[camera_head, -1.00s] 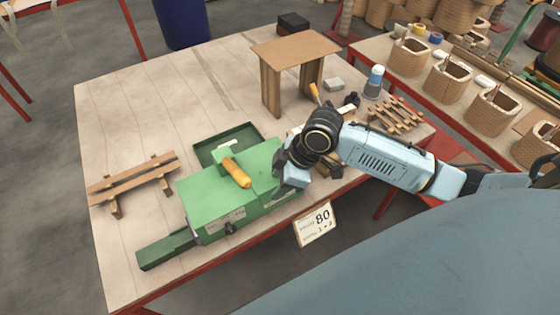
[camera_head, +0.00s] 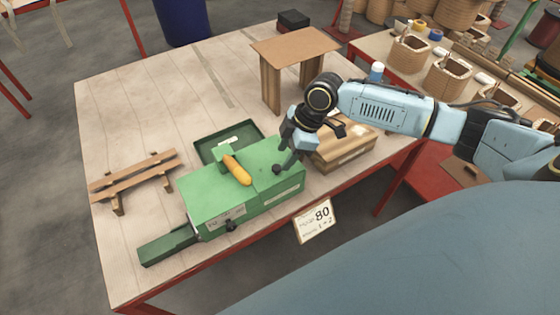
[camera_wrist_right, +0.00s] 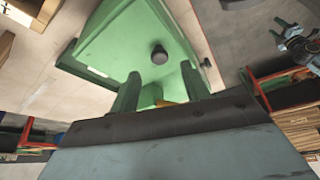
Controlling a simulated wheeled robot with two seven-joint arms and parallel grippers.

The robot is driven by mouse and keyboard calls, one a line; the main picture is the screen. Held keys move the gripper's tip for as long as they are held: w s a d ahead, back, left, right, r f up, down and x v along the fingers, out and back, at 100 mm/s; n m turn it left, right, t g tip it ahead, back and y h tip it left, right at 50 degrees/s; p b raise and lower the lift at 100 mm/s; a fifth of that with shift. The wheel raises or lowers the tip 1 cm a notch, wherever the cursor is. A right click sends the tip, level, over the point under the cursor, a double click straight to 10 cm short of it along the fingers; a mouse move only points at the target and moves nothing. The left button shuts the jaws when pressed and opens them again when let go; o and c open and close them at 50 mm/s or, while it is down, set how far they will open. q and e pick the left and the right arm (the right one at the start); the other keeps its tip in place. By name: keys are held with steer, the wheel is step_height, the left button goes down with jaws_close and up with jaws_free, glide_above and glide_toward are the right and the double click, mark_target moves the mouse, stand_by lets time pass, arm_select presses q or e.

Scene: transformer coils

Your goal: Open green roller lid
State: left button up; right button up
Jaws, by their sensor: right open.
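The green roller box (camera_head: 215,205) stands near the front edge of the table. Its green lid (camera_head: 265,165) looks closed and carries a small dark round knob (camera_head: 276,170). An orange-yellow handle-like piece (camera_head: 237,170) lies on top, left of the knob. My right gripper (camera_head: 287,165) points down over the right part of the lid, close to the knob. In the right wrist view the knob (camera_wrist_right: 159,54) shows just beyond the two spread fingertips (camera_wrist_right: 163,75), with nothing between them. I cannot tell whether a finger touches the lid. My left gripper is out of view.
A wooden stand (camera_head: 270,85) is farther back. The back left table is clear.

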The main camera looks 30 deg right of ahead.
mark_target(277, 167)
steer(key=shift+x, duration=2.3)
steer(key=shift+c, duration=0.2)
steer(key=shift+r, duration=0.1)
jaws_close()
